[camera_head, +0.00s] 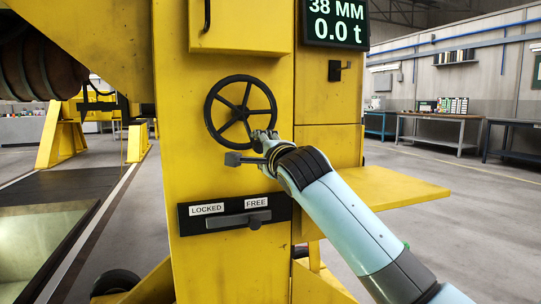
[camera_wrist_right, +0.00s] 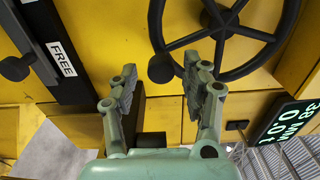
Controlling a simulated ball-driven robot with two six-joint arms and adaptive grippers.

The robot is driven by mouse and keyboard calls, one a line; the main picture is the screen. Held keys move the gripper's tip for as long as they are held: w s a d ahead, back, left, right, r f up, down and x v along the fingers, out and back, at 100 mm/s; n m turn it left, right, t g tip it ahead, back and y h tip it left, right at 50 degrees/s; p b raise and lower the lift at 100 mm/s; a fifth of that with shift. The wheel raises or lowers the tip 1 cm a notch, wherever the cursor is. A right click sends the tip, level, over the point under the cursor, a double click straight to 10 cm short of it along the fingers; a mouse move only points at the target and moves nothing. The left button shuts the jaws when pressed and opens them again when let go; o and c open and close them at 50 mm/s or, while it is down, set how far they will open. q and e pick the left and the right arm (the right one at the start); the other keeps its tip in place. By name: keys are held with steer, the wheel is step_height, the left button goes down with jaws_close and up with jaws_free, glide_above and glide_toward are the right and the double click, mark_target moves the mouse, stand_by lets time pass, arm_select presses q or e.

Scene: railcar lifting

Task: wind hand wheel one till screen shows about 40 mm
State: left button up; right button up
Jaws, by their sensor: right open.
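The black spoked hand wheel (camera_head: 239,83) is on the front of the yellow column; part of it shows at the top of the right wrist view (camera_wrist_right: 216,33). The screen (camera_head: 336,24) at the top reads 38 MM and 0.0 t. My right gripper (camera_head: 264,142) is at the wheel's lower right rim. In the right wrist view its fingers (camera_wrist_right: 163,78) are apart, with a round dark knob (camera_wrist_right: 161,68) showing between the tips. The fingers do not visibly touch it. I cannot tell its depth. My left gripper is out of view.
Below the wheel is a lever plate (camera_head: 190,227) labelled LOCKED and FREE. A yellow shelf (camera_head: 400,187) juts out at right. A small black handle (camera_head: 336,71) is under the screen. Workbenches (camera_head: 440,127) stand far right, with open floor before them.

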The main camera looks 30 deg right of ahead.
steer(key=v, duration=0.9)
steer(key=shift+s, duration=0.3)
